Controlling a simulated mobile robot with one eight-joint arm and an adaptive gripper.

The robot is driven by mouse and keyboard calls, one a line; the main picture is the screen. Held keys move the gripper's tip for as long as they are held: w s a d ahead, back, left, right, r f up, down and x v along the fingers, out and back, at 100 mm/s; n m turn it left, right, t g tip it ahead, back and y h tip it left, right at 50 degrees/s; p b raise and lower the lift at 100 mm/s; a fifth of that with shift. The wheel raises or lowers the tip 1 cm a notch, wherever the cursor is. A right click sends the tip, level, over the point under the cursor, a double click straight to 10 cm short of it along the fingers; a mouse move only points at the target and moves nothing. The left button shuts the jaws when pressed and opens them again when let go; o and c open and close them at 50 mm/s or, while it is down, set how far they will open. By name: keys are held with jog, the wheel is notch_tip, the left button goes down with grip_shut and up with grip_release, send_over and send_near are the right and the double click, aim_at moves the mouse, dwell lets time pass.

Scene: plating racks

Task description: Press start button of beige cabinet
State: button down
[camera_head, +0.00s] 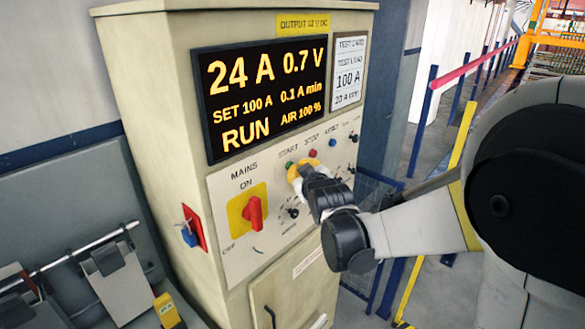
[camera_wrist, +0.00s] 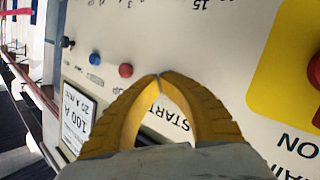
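The beige cabinet (camera_head: 150,75) stands in the middle of the head view. Its lit display (camera_head: 258,98) reads 24 A, 0.7 V and RUN. The green start button (camera_head: 289,164) shows just left of my yellow fingertips, under the word START. My gripper (camera_head: 296,171) is at the panel by this button; contact cannot be made out. In the wrist view my gripper (camera_wrist: 158,76) has its fingertips together with nothing between them. The START label (camera_wrist: 172,118) shows between the fingers, and the green button is hidden there. The red stop button (camera_head: 312,153) is to the right.
The blue reset button (camera_head: 332,142) is beyond the stop button. The red mains switch (camera_head: 255,212) on a yellow plate sits lower left of my gripper, and small black knobs (camera_head: 293,212) are below. A red and blue fitting (camera_head: 193,228) projects from the cabinet's left side.

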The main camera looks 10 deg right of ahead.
jog(key=shift+s+d, duration=0.55)
jog(key=shift+s, duration=0.25)
jog(key=s+d, duration=0.1)
jog(key=s, duration=0.1)
jog(key=s+d, duration=0.2)
dwell(0.6)
dwell(0.4)
jog(key=s+a+f+m+g+b, duration=0.1)
jog(key=s+f+g+b, duration=0.3)
jog(key=s+f+b, duration=1)
jog(key=s+a+f+m+g+b, duration=0.1)
jog(key=s+f+m+g+b, duration=0.3)
jog(key=s+f+b, duration=1)
notch_tip(320, 180, down, 7)
jog(key=shift+s+r+b, duration=0.1)
jog(key=shift+s+b, duration=0.3)
jog(key=shift+b, duration=0.25)
